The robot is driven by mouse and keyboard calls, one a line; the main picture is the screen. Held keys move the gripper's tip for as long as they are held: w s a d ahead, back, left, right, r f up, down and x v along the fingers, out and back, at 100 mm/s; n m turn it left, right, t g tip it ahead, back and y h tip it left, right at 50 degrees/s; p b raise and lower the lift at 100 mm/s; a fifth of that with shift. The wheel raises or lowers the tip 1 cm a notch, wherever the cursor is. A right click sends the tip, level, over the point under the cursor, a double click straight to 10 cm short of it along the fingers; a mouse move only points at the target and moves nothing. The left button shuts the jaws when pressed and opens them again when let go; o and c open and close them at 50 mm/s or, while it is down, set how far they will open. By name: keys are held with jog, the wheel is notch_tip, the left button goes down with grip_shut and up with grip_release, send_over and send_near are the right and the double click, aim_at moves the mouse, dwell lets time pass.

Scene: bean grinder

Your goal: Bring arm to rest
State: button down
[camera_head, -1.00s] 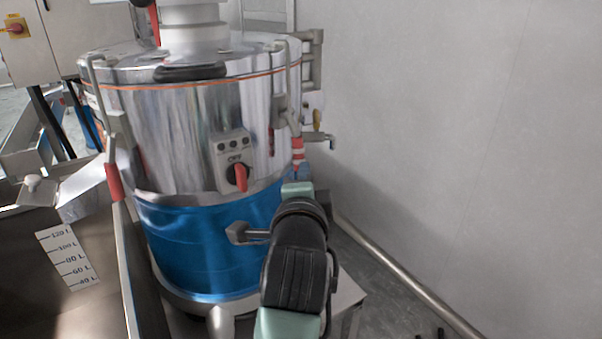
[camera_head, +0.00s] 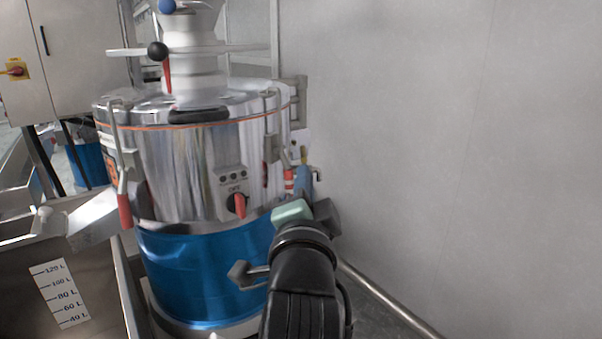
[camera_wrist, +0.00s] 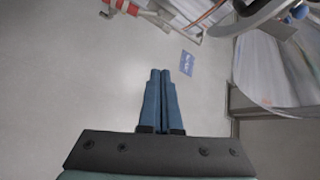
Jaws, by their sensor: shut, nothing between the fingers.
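My gripper (camera_head: 304,178) is at the right side of the steel bean grinder in the head view, with its blue fingers pointing up near the red-and-white fitting. In the wrist view my gripper (camera_wrist: 160,75) shows two blue fingers side by side, shut and empty. My black arm rises from the bottom of the head view in front of the grinder's lower right. The bean grinder (camera_head: 185,160) has a polished drum, a blue lower band and a red knob (camera_head: 239,205) below the word OFF. I cannot tell the exact gap between the fingers and the fitting.
A plain grey wall (camera_head: 420,130) fills the right, with a pipe (camera_head: 390,300) along its foot. A steel hopper with a litre scale (camera_head: 60,293) stands at the lower left. A grey cabinet (camera_head: 75,50) is at the back left. Space right of my arm looks free.

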jog(key=s+r+n+t, duration=0.8)
jog(key=s+r+n, duration=0.5)
jog(key=s+r, duration=0.85)
notch_tip(320, 180, up, 13)
jog(key=w+p, duration=0.1)
jog(key=p, duration=1.2)
jog(key=shift+r, duration=0.2)
jog(key=shift+a, duration=0.1)
